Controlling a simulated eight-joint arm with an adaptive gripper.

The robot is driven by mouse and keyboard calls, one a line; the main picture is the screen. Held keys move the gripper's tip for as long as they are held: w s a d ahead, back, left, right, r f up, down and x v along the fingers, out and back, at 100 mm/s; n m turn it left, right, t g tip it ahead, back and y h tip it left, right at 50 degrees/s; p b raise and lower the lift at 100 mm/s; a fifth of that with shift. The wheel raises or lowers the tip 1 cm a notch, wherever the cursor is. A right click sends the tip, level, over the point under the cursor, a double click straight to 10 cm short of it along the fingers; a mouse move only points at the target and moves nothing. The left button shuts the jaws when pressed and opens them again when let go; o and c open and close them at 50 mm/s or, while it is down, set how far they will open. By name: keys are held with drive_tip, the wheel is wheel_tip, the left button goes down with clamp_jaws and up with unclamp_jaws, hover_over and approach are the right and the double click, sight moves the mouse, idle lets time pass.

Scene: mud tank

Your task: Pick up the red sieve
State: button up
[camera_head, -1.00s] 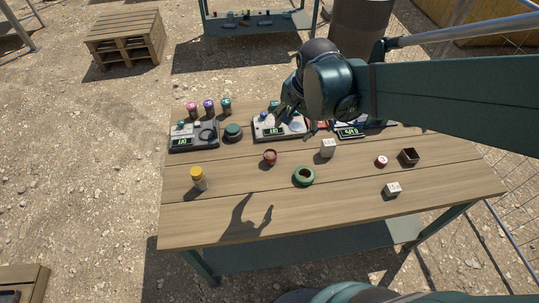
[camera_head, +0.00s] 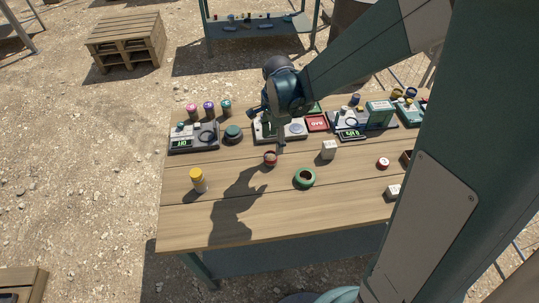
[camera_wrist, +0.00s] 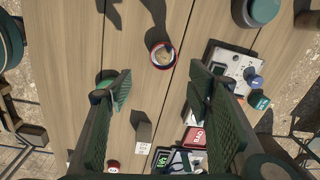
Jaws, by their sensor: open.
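The red sieve (camera_head: 270,158) is a small round red-rimmed cup on the wooden table, left of the middle. My gripper (camera_head: 268,128) is above the table, just behind the sieve in the head view. In the wrist view, my open fingers (camera_wrist: 160,88) stand wide apart with nothing between their tips. The sieve lies beyond the tips, between their lines, and apart from them.
A green ring (camera_head: 304,178) and a white block (camera_head: 328,150) stand right of the sieve. A yellow-capped bottle (camera_head: 198,181) is left. A dark round jar (camera_head: 233,133) and a scale (camera_head: 194,137) stand behind. The table's front left is clear.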

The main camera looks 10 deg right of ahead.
drive_tip(key=m, duration=0.2)
hover_over(271, 157)
drive_tip(key=shift+g, duration=0.4)
drive_tip(key=shift+a+f, duration=0.2)
drive_tip(key=shift+f, duration=2.15)
drive_tip(key=shift+f, duration=1.3)
drive_tip(key=shift+d+f+b, duration=0.1)
drive_tip(key=shift+f+b, duration=0.3)
drive_tip(key=shift+f, duration=2.2)
drive_tip(key=shift+c, duration=0.5)
drive_tip(key=c, duration=0.9)
